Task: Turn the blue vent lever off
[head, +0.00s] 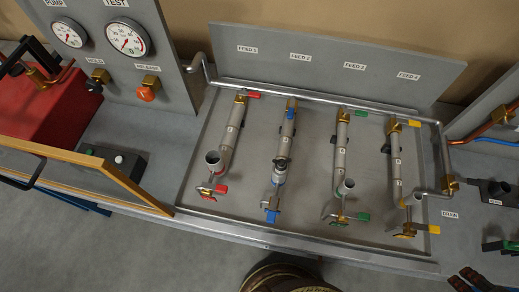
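The upper blue lever (290,109) is at the top end by the manifold pipe and lies roughly along the coil. The lower blue lever (272,216) is at the bottom brass valve, below a small cup (278,177), and also points roughly along the coil, downward. No readable tag shows which one is the vent. The red, green and yellow levers on the other coils point across, to the right. My gripper is not in view.
Other coils stand close on both sides, with a red lower lever (220,188) and green lower lever (362,216). A wood-edged frame (90,163) juts in at left. A round brown object (285,277) is at the bottom edge. Floor in front of the bench is largely clear.

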